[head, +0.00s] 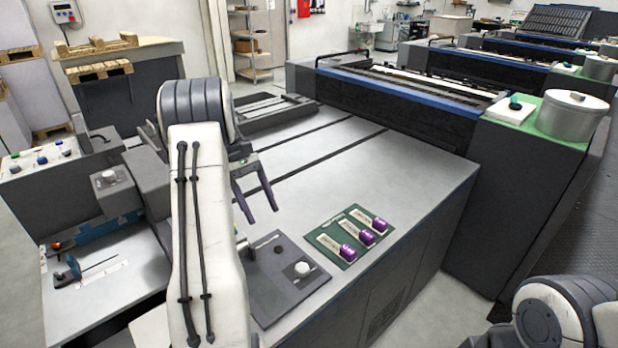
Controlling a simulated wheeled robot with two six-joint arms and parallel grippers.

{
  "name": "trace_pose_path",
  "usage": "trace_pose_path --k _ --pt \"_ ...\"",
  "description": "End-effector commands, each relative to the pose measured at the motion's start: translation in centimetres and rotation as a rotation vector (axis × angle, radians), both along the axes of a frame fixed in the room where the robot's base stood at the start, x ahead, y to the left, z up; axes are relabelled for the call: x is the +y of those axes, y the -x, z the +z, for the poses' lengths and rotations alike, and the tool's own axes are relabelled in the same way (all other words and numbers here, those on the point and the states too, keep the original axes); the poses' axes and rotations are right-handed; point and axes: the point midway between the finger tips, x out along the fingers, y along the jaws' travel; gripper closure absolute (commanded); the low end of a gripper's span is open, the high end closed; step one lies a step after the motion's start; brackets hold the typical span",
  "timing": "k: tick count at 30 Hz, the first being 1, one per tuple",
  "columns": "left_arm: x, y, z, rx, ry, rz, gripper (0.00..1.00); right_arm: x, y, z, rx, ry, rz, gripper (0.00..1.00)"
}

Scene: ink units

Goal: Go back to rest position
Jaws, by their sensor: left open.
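My left arm comes up from the bottom left of the head view and reaches over the grey machine table (330,160). Its gripper (259,201) is open and empty, with two dark purple-grey fingers apart above the table top. My right arm shows only as a white and grey link at the bottom right corner. The right gripper is out of the picture.
A green mat (349,261) with several purple-ended blocks lies on the table, right of the left gripper. A metal canister (572,116) stands on a green top at right. Control boxes stand at left.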

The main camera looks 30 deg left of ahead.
Motion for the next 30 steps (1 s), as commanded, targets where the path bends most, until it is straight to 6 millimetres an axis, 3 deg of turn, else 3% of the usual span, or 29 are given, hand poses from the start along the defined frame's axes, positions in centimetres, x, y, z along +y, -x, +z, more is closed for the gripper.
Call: trace_pose_path --k 5,8,11,14,17,21,24,27,30 --pt "-0.1 0.0 0.0 0.0 -0.001 -0.004 0.3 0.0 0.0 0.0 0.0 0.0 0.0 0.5" --pt "-1.7 -0.6 0.5 -0.014 -0.015 -0.052 0.3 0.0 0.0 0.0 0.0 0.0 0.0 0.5" --pt "-5.9 -1.8 1.3 -0.051 -0.051 -0.181 0.3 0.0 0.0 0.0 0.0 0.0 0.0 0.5" --pt "-12.4 -2.2 2.4 -0.115 -0.102 -0.383 0.3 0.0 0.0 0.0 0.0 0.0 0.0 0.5" --pt "-19.1 -1.2 3.3 -0.2 -0.15 -0.611 0.3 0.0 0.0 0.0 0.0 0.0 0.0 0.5" --pt "-27.1 2.4 3.8 -0.33 -0.195 -0.933 0.3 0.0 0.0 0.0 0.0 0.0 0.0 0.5" --pt "-31.4 6.2 3.7 -0.437 -0.211 -1.163 0.3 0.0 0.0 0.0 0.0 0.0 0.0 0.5" --pt "-34.5 10.3 3.3 -0.547 -0.214 -1.385 0.3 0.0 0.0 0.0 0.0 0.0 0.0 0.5" --pt "-36.1 14.0 2.7 -0.647 -0.207 -1.57 0.3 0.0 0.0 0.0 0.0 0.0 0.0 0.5"
